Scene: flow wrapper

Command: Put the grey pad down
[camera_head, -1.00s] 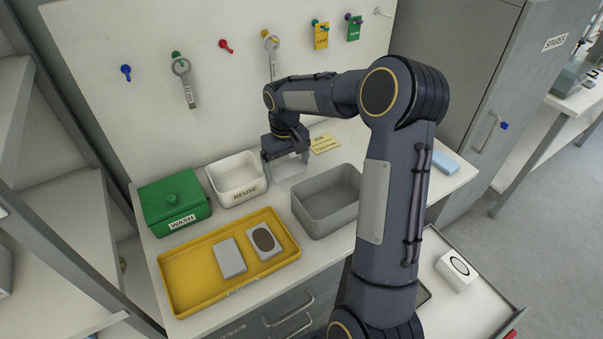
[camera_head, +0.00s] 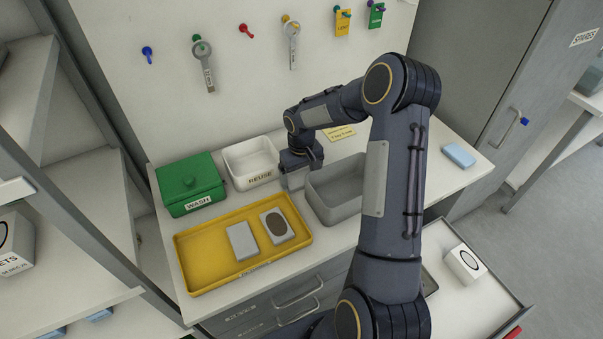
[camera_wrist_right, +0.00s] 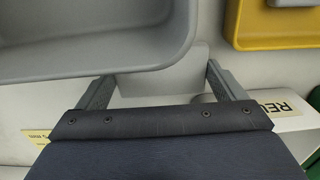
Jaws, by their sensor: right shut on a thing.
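My right gripper (camera_head: 300,172) points down between the white REUSE bin (camera_head: 236,161) and the grey open bin (camera_head: 345,213). It is shut on the grey pad (camera_head: 297,181), a light grey block low over the worktop. In the right wrist view the pad (camera_wrist_right: 160,88) spans the gap between the two fingers (camera_wrist_right: 161,88), beside the grey bin's wall (camera_wrist_right: 110,72). I cannot tell whether the pad's underside touches the worktop. My left gripper is not in view.
A yellow tray (camera_head: 192,279) holds a plain grey block (camera_head: 242,240) and one with a dark oval (camera_head: 277,226). A green WASH box (camera_head: 190,184) stands at the left. A light blue block (camera_head: 459,155) lies at the right. An open drawer (camera_head: 480,305) juts out in front.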

